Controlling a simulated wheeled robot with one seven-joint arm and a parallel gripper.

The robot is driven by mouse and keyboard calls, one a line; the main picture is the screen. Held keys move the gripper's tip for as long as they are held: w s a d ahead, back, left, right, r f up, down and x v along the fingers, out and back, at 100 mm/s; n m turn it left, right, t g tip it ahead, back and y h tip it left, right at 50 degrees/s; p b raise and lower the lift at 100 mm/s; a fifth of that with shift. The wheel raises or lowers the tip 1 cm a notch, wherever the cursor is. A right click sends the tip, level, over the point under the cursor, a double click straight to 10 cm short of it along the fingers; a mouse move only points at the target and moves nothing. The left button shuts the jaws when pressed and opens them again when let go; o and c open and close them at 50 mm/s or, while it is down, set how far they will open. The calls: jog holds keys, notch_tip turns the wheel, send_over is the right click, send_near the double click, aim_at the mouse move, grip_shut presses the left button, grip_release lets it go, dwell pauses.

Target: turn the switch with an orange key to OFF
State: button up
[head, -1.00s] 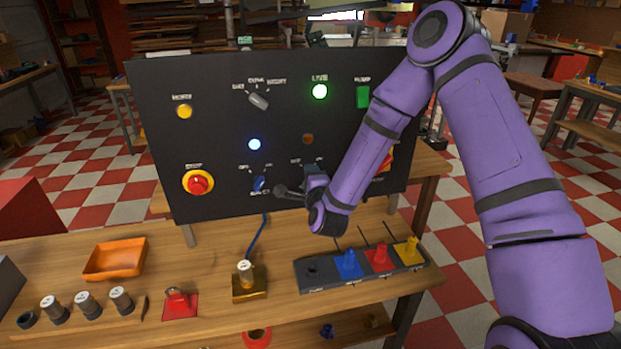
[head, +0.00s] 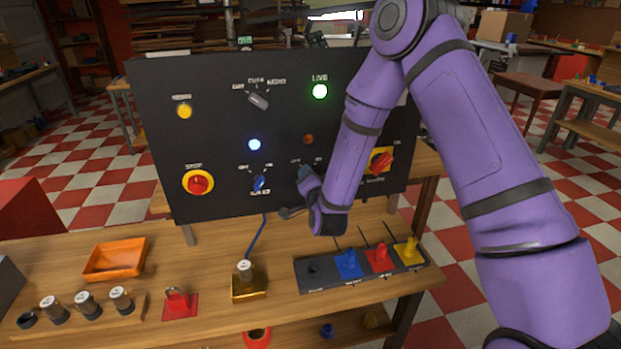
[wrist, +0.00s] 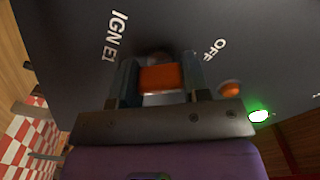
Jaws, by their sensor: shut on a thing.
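The orange key (wrist: 161,79) sits in its switch on the dark panel (head: 225,135). In the wrist view it lies between the two fingers of my gripper (wrist: 160,70), which are shut on it. The OFF label (wrist: 214,49) is to the upper right of the key, and a label starting with IGN (wrist: 118,25) is to the upper left. In the head view my gripper (head: 305,173) is at the lower middle of the panel and hides the key. The switch's exact angle is hard to read.
A blue-keyed switch (head: 260,184) is left of my gripper. A red knob on a yellow plate (head: 382,161) is to the right, near my arm. A green lamp (head: 320,91) glows above.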

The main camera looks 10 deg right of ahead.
jog(key=shift+n, duration=0.3)
jog(key=o, duration=0.9)
jog(key=s, duration=1.1)
jog(key=shift+w, duration=0.15)
